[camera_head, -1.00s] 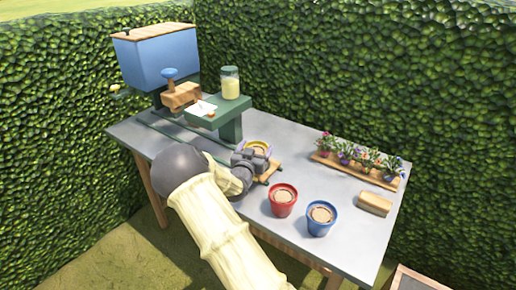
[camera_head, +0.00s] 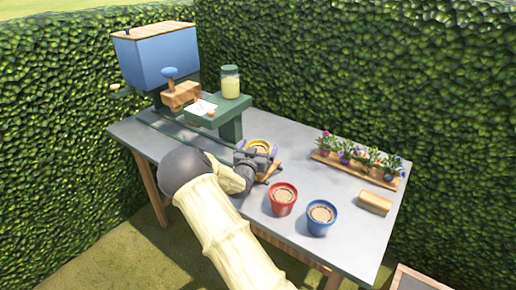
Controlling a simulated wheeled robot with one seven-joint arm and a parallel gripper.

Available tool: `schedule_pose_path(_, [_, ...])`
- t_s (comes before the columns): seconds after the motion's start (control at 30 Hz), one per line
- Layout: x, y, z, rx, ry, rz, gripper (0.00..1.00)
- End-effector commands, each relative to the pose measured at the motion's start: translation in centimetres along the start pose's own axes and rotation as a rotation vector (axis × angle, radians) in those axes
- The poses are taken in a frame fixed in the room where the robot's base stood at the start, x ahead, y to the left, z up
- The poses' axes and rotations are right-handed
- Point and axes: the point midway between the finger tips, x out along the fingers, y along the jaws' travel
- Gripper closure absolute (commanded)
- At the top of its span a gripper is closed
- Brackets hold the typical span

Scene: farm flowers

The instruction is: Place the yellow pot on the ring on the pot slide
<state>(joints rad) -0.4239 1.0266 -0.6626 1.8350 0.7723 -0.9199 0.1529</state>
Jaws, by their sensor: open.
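The yellow pot (camera_head: 258,146), filled with brown soil, stands upright at the middle of the table beside the green stand. My gripper (camera_head: 257,157) is open at the near side of the yellow pot, with its fingers close around it. I cannot tell whether they touch. A small wooden part of the pot slide (camera_head: 271,170) shows at the right below the pot. The ring and the pot's base are hidden behind my gripper.
A red pot (camera_head: 283,199) and a blue pot (camera_head: 320,217) stand to the right on the grey table (camera_head: 340,190). A blue hopper (camera_head: 158,57) and a jar (camera_head: 230,82) are at back left.

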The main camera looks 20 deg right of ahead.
Motion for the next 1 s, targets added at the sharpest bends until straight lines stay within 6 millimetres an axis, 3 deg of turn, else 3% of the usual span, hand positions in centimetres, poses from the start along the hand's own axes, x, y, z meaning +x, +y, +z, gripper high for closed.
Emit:
schedule_pose_path(0.23, [-1.0, -0.1, -0.2, 0.001, -0.002, -0.001, 0.01])
schedule_pose_path(0.7, [-9.7, -0.1, -0.2, 0.000, -0.001, -0.003, 0.01])
schedule_pose_path(0.83, [-11.4, -0.1, -0.2, 0.000, -0.001, -0.002, 0.01])
schedule_pose_path(1.0, [-12.1, 0.0, -0.3, 0.001, 0.000, 0.000, 0.01])
